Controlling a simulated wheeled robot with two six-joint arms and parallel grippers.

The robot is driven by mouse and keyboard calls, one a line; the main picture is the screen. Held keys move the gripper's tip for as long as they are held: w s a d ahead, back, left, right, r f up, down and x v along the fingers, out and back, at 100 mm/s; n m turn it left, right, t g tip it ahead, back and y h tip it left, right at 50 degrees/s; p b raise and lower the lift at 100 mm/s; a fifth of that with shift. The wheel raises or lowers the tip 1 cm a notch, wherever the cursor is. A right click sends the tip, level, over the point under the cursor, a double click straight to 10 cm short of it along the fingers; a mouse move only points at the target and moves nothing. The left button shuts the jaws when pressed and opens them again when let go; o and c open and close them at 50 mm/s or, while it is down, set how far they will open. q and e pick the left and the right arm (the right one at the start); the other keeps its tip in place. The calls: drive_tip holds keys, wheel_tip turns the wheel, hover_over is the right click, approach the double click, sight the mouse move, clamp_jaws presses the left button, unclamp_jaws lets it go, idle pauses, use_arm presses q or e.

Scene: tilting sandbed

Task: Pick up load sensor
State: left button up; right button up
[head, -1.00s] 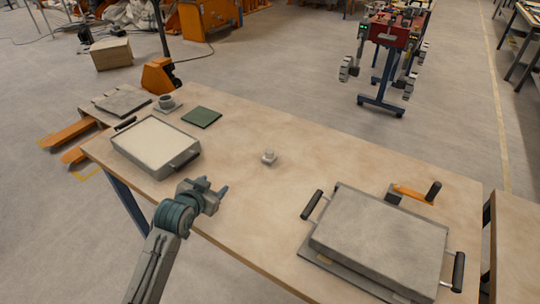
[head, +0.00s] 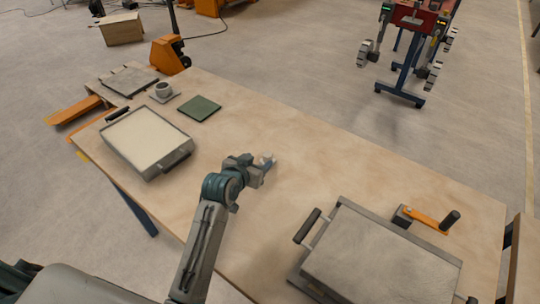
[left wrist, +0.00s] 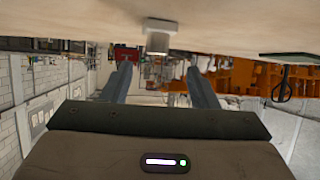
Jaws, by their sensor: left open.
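The load sensor, a small light grey stepped cylinder (head: 266,159), stands on the wooden table, partly hidden behind my left gripper (head: 262,169). In the left wrist view, which is upside down, the load sensor (left wrist: 157,38) sits on its wider base, roughly centred between the fingers and beyond them. My left gripper (left wrist: 160,80) shows there with its two fingers wide apart and nothing between them. It is close to the sensor; contact cannot be made out. My right gripper is not in view.
A sand-filled tray (head: 176,157) with dark handles stands on the table's left side. Behind it lie a green mat (head: 199,108), a small grey cup (head: 162,89) and a grey plate (head: 129,80). A large grey lidded box (head: 375,262) and an orange-handled tool (head: 425,217) are at right.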

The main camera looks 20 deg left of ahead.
sight(268, 153)
use_arm(q)
drive_tip(key=shift+p+x, duration=0.85)
drive_tip(key=shift+x, duration=3.05)
drive_tip(key=shift+d, duration=0.2)
drive_tip(key=c, duration=1.1)
drive_tip(key=shift+r, duration=0.2)
